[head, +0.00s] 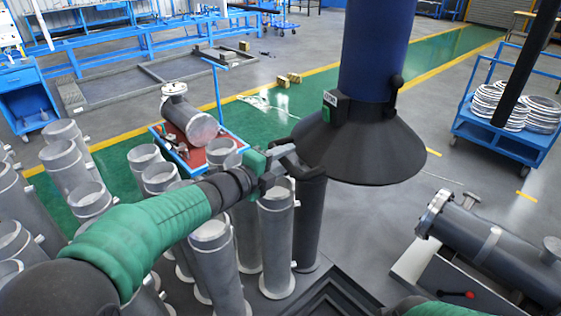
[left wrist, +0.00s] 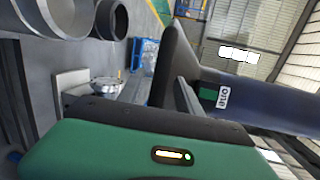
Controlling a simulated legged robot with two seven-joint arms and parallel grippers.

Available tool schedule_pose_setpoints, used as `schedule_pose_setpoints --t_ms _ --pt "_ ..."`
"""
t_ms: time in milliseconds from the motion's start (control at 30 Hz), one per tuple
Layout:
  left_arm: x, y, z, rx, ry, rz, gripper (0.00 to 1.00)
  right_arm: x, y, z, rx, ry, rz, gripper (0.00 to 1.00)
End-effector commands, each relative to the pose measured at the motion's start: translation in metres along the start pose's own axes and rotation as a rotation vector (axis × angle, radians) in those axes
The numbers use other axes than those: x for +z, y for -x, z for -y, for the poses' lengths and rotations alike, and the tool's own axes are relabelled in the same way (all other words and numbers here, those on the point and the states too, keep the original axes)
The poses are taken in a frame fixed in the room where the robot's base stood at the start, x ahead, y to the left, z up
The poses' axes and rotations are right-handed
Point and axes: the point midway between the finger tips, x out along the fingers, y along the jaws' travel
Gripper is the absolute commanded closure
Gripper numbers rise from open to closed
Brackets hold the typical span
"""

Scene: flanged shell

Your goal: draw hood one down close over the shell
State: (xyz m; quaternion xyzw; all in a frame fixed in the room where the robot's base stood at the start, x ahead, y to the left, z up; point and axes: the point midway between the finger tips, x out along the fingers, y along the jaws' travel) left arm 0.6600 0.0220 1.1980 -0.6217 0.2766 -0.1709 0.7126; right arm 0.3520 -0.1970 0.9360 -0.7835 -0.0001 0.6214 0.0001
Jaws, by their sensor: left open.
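The hood (head: 360,148) is a wide black cone under a dark blue duct (head: 376,45), hanging at the upper middle of the head view. A dark box with a green-and-white label (head: 332,102) sits above the cone, and a black knob-like part (head: 397,82) is on its right. The flanged shell (head: 500,250) lies at the lower right, apart from the hood and lower. My left gripper (head: 290,160) is open and empty beside the hood's left rim; contact cannot be told. My right gripper is out of view.
Several upright grey pipes (head: 275,235) stand below and left of my left arm. A blue cart (head: 205,160) with a red top carries another flanged part. A blue trolley with coils (head: 515,135) stands at the right. Floor between hood and shell is clear.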

Motion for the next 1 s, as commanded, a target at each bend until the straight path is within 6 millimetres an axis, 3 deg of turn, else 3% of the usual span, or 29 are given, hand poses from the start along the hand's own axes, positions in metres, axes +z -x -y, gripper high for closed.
schedule_pose_setpoints --t_ms 167,500,633,800,1000 --pt "0.001 0.02 0.0 -0.002 -0.001 0.004 0.59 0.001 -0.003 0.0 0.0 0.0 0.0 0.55" --pt "0.001 0.118 0.0 -0.001 0.0 0.005 0.59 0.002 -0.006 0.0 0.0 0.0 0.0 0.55" --pt "0.001 0.147 -0.001 0.0 0.0 0.004 0.59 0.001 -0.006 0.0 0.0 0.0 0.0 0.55" --pt "0.001 0.165 -0.002 0.002 0.001 0.001 0.59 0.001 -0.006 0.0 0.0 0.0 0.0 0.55" --pt "0.001 0.167 -0.002 0.002 0.001 -0.001 0.59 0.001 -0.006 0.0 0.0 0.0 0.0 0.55"
